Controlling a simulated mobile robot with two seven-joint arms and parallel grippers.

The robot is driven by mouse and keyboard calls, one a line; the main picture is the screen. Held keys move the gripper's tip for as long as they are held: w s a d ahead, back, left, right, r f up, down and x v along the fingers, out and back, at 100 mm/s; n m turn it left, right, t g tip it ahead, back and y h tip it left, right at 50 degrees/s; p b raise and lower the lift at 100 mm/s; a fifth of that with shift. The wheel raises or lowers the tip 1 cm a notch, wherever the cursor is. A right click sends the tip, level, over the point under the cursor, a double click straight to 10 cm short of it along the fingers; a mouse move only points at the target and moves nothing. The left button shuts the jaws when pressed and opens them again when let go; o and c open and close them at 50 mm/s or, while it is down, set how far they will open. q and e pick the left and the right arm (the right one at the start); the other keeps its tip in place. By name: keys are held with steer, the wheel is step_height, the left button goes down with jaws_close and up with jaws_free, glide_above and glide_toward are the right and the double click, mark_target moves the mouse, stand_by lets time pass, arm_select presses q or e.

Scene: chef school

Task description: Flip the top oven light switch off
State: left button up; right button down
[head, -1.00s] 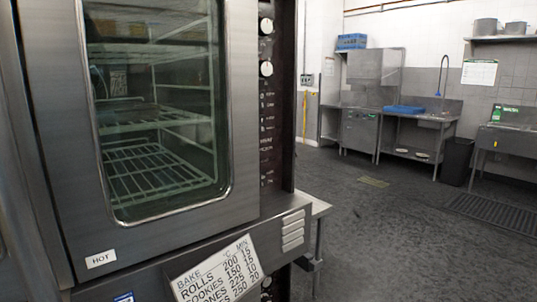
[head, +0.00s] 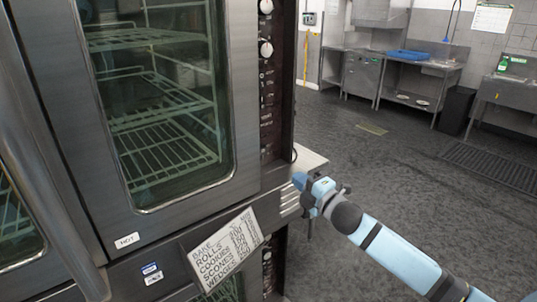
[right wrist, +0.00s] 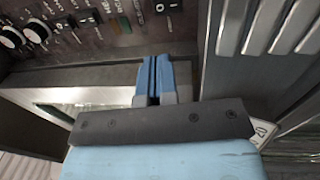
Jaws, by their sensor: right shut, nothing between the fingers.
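The top oven (head: 215,195) stands at the left in the head view, its glass door closed. Its dark control panel (head: 268,120) runs down the door's right side; the small switches on it are too small to read there. In the right wrist view the panel shows one black rocker switch (right wrist: 88,18) and another black switch (right wrist: 168,6) near the fingertips. I cannot tell which one is the light switch. My right gripper (head: 299,181), also in the right wrist view (right wrist: 156,62), is shut and empty, just short of the panel. My left gripper is not in view.
White knobs (right wrist: 36,31) sit on the panel to the left of the switches. Vent slats (right wrist: 262,25) lie to the right. A baking-times sign (head: 222,250) hangs below the door.

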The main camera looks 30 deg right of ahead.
mark_target(264, 149)
steer(key=w, duration=0.4)
steer(key=w+r+p, duration=0.1)
steer(key=w, duration=0.3)
steer(key=w+a+p, duration=0.1)
steer(key=w, duration=0.3)
steer(key=shift+w+r, duration=0.2)
steer(key=shift+r, duration=0.15)
steer(key=shift+w+p, duration=0.3)
steer(key=shift+w, duration=0.3)
steer(key=r+p, duration=0.1)
steer(key=p, duration=0.3)
steer(key=shift+w+r+g, duration=0.2)
steer(key=shift+g, duration=0.2)
steer(key=shift+f+b, duration=0.4)
steer(key=shift+r, duration=0.1)
steer(key=shift+s, duration=0.1)
